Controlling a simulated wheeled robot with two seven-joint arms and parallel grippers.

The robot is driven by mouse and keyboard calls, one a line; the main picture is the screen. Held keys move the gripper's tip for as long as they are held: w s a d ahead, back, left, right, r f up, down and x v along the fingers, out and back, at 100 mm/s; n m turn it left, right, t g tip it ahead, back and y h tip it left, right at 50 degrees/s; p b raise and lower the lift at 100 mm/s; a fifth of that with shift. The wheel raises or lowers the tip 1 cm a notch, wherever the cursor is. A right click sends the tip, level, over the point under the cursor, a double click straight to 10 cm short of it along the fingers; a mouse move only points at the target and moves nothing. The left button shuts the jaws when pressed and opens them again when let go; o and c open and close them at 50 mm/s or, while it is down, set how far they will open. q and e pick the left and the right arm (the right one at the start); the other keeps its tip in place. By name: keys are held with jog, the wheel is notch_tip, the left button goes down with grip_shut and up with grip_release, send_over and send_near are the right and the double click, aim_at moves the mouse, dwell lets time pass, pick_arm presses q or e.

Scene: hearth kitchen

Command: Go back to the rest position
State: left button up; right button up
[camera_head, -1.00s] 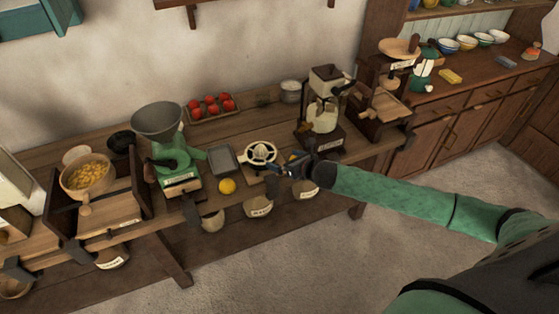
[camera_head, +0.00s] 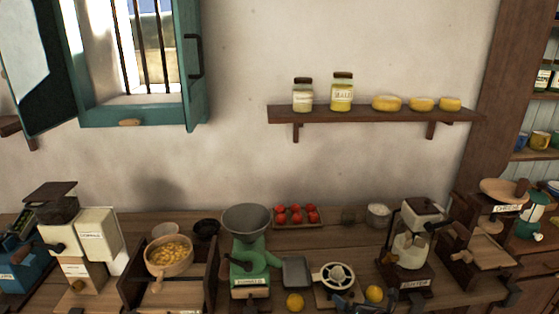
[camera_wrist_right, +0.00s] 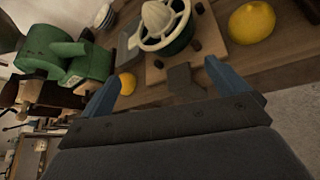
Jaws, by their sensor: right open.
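My right gripper (camera_head: 352,303) shows at the bottom edge of the head view, at the front of the wooden bench. In the right wrist view the same gripper (camera_wrist_right: 163,83) has its two blue fingers wide apart with nothing between them. A white citrus juicer (camera_head: 334,277) on a wooden board stands just beyond it. One lemon (camera_head: 374,293) lies to the right of the juicer and another lemon (camera_head: 295,302) to the left. Both also show in the wrist view, apart from the fingers. My left gripper is not in view.
A green grinder (camera_head: 254,272) and a small grey tray (camera_head: 296,271) stand left of the juicer. A coffee mill (camera_head: 413,250) stands to its right. Tomatoes (camera_head: 296,214) sit at the back. A wall shelf (camera_head: 370,115) and an open shutter (camera_head: 190,60) are above.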

jog(key=s+a+f+m+g+h, duration=0.1)
jog(key=s+a+m+g, duration=0.15)
jog(key=s+m, duration=0.5)
jog(key=s+a+f+m+g+h, duration=0.1)
jog(key=s+a+f+m+h, duration=0.15)
jog(key=s+m, duration=0.45)
jog(key=s+d+m+g, duration=0.2)
jog(key=s+m+g, duration=0.3)
jog(key=s+m, duration=1.35)
notch_tip(320, 180, down, 28)
jog(key=w+a+n+g+b, duration=0.1)
jog(key=w+a+b, duration=0.1)
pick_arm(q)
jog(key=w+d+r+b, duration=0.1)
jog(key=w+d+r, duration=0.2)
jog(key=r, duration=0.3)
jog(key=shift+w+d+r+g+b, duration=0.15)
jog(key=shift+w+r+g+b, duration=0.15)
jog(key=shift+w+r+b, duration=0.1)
pick_arm(e)
jog(key=s+f, duration=0.4)
jog(key=f, duration=0.8)
jog(key=s+f, duration=0.4)
jog(key=f, duration=0.8)
jog(key=shift+s+a+g, duration=0.2)
jog(key=shift+s+g, duration=0.1)
jog(key=shift+g, duration=0.15)
